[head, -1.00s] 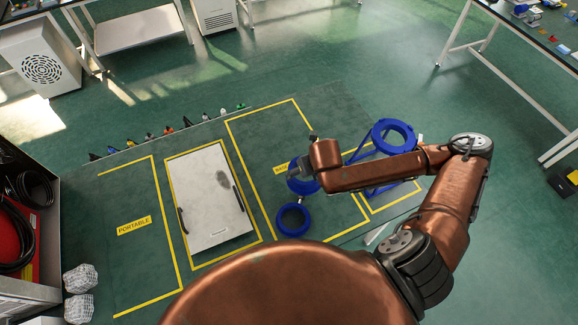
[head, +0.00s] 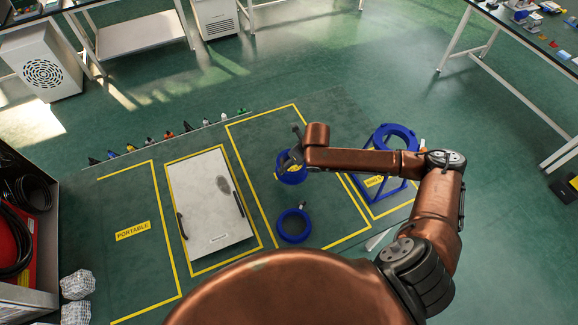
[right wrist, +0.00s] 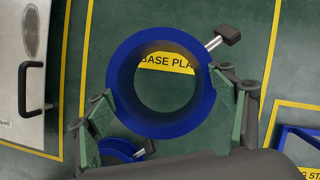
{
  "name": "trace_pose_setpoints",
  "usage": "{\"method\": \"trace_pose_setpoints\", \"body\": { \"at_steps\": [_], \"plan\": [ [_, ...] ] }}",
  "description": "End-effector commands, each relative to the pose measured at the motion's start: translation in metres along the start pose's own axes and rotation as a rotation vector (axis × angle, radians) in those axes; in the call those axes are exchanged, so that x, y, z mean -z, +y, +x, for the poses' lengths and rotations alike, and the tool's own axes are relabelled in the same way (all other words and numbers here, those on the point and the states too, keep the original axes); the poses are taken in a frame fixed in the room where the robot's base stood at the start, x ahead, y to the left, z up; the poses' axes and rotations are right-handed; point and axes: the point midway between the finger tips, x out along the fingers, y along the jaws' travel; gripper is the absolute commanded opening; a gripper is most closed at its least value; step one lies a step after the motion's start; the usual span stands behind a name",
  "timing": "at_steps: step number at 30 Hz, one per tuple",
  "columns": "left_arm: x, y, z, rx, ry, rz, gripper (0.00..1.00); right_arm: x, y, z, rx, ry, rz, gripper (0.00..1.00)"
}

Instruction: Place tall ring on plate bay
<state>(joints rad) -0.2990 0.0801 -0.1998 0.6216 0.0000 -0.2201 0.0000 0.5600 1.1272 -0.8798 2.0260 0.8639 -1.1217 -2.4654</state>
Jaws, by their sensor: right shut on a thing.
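The tall blue ring (head: 292,178) is in my right gripper (head: 291,157), over the yellow-outlined plate bay (head: 262,133). In the right wrist view the two green fingers of the gripper (right wrist: 163,92) press on opposite sides of the ring (right wrist: 119,85). A short rod with a dark knob sticks out from its upper right. The bay's yellow BASE PLATE label (right wrist: 166,63) shows through the ring's opening, partly covered by its wall. I cannot tell how high the ring is above the floor. My left gripper is out of view.
A second, lower blue ring (head: 294,240) lies in the same bay nearer me; it also shows in the wrist view (right wrist: 117,146). A blue frame stand (head: 385,193) stands in the bay to the right. A pale panel with handles (head: 205,200) fills the bay to the left.

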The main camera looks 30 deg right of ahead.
Motion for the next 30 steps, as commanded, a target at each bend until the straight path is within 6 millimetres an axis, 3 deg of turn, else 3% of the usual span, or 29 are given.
{"method": "trace_pose_setpoints", "body": {
  "at_steps": [3,11,17,23,24,30],
  "plan": [
    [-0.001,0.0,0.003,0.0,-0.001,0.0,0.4,-0.008,-0.004,0.018,0.001,-0.005,0.0,0.42],
    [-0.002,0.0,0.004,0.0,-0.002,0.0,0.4,-0.012,-0.008,0.034,0.002,-0.004,0.0,0.42],
    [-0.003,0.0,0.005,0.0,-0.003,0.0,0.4,0.0,-0.007,0.06,0.001,-0.002,0.0,0.42],
    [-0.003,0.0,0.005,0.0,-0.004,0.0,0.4,0.001,-0.008,0.062,0.002,-0.002,-0.001,0.42],
    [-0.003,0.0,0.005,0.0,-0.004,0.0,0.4,0.002,-0.008,0.062,0.002,0.0,-0.001,0.77],
    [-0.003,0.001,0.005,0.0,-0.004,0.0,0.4,0.002,-0.008,0.062,0.002,-0.001,-0.001,0.91]
  ]
}}
